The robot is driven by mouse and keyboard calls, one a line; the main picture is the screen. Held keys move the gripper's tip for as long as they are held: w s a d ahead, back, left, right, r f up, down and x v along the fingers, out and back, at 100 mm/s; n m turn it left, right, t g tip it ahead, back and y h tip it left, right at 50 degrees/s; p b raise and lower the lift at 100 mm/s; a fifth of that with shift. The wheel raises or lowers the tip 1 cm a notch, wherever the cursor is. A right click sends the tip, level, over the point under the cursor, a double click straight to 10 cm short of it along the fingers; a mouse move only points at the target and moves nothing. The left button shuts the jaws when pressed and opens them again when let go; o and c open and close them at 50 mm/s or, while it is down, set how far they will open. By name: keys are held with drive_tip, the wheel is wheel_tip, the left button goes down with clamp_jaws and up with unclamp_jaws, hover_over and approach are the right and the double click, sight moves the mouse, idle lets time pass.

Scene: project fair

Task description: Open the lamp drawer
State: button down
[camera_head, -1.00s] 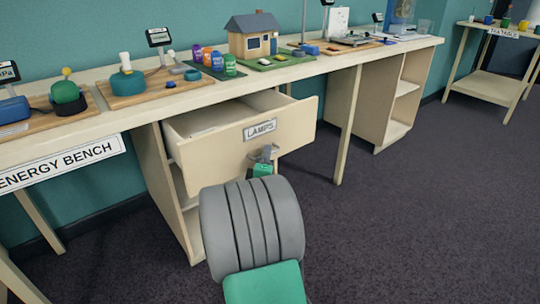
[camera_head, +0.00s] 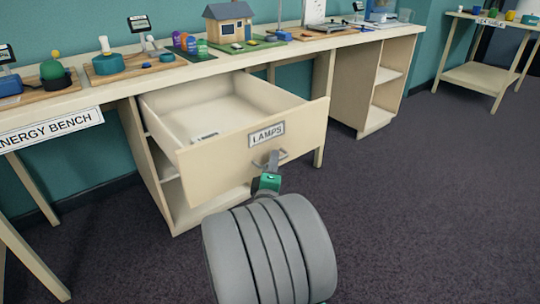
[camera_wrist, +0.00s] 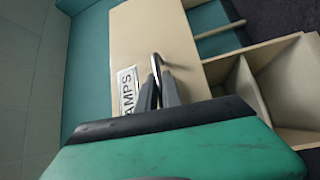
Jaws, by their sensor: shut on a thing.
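The lamp drawer (camera_head: 205,163) is a cream drawer with a "LAMPS" label (camera_head: 266,134). It is pulled well out of the bench, and its inside shows with a small pale item (camera_head: 205,137) near the front. My gripper (camera_head: 272,160) is shut on the grey bar handle (camera_head: 283,156) below the label. In the wrist view the two dark fingers (camera_wrist: 159,92) close around the handle (camera_wrist: 155,64), beside the label (camera_wrist: 127,92). My grey arm link hides the floor below the drawer.
The energy bench (camera_head: 90,97) carries several project boards, a model house (camera_head: 229,22) and small coloured canisters (camera_head: 190,43). Open shelving (camera_head: 390,77) stands at right under the bench. A side table (camera_head: 485,75) is at the far right. The dark carpet (camera_head: 420,190) is clear.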

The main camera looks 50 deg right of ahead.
drive_tip(key=shift+s+a+f, duration=0.1)
drive_tip(key=shift+s+a, duration=0.15)
drive_tip(key=shift+s, duration=0.7)
drive_tip(key=c, duration=1.8)
unclamp_jaws()
drive_tip(key=r+b+v, duration=0.1)
drive_tip(key=v, duration=0.6)
drive_tip(key=shift+s+a+f, duration=0.2)
drive_tip(key=shift+a+f, duration=0.15)
drive_tip(key=shift+f, duration=0.2)
